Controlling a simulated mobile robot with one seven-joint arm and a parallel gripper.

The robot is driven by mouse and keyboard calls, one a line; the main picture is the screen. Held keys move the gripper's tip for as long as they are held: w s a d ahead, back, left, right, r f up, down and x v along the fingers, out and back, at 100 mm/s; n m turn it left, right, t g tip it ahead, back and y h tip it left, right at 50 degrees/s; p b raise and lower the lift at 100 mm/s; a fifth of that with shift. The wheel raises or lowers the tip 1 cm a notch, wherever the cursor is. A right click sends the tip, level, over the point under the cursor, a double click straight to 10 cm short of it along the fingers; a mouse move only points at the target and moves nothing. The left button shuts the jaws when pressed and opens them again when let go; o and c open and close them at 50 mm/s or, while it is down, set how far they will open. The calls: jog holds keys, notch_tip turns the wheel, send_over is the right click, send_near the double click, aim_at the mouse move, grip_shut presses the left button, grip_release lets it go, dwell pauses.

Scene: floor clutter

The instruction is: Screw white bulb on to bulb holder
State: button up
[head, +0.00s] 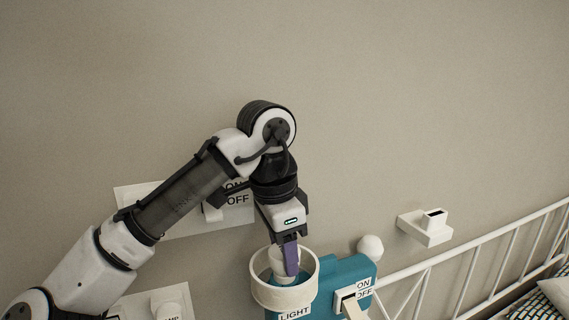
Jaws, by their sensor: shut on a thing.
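My gripper (287,262) points down into a round white ring (285,296) that stands on a teal box (348,271) with a LIGHT label. The purple finger covers part of a white piece (277,262) inside the ring, which looks like the white bulb. The gripper is shut on it. The bulb holder inside the ring is hidden by the gripper and the ring wall, so I cannot tell whether the bulb touches it. A white ball (370,247) shows at the back right of the teal box.
An ON/OFF switch (350,297) is on the teal box's right side. A wall panel (165,222) with another ON/OFF switch is behind my arm. A white bracket (425,228) and a white bed rail (480,262) are to the right. The upper wall is clear.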

jog(key=o, duration=0.7)
jog(key=shift+o, duration=0.2)
notch_tip(320, 180, up, 14)
jog(key=a, duration=0.1)
jog(key=shift+s+a+f, duration=0.15)
jog(key=shift+s+a, duration=0.15)
jog(key=shift+c, duration=0.3)
